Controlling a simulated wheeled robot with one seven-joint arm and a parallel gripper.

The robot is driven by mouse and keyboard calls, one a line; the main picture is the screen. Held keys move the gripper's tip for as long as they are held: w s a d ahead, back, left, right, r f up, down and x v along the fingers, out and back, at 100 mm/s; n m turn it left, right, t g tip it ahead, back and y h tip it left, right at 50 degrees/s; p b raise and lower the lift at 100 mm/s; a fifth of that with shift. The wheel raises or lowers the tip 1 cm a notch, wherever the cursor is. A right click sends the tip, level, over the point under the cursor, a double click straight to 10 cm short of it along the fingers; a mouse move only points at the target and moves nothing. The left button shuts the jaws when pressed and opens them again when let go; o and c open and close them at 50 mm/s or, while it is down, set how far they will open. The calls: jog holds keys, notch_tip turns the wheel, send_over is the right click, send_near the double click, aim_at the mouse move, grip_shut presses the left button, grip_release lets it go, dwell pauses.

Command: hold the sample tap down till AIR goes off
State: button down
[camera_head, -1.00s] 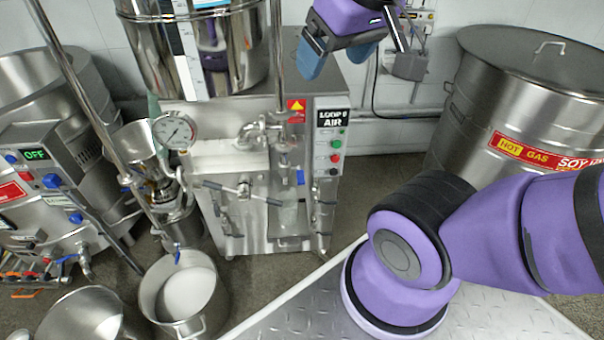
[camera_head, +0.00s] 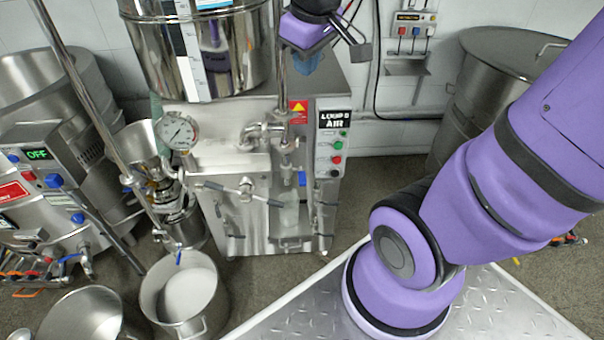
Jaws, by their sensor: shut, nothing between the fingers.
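The colloid mill (camera_head: 250,165) stands in the middle, with a steel hopper on top. Its black display (camera_head: 334,119) shows a LOOP line and AIR in white. A small blue-handled tap (camera_head: 301,179) is on the mill's front, above a pale, clear-looking container (camera_head: 289,215); I cannot tell for sure that this is the sample tap. A lever with a dark tip (camera_head: 245,193) is to its left. My gripper (camera_head: 308,62) is shut and empty, high behind the upright pipe beside the hopper, well above the tap and touching nothing that I can see. The pipe hides part of it.
A pressure gauge (camera_head: 178,131) sits left of the mill's centre. The upright steel pipe (camera_head: 281,60) runs close to my gripper. A bucket with white contents (camera_head: 160,300) stands front left. A steel drum (camera_head: 490,90) is behind my arm at right. A wall switch box (camera_head: 412,27) hangs behind.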

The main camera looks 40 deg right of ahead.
jog(key=w+d+f+n+g, duration=0.2)
jog(key=w+d+f+n, duration=0.25)
jog(key=w+f, duration=0.6)
jog(key=n+g+y, duration=0.1)
jog(key=n+g, duration=0.1)
jog(key=n, duration=0.2)
send_over(302, 179)
notch_tip(302, 179, down, 18)
jog(key=shift+f, duration=0.35)
notch_tip(302, 179, down, 14)
jog(key=shift+a+t, duration=0.1)
jog(key=shift+t, duration=0.2)
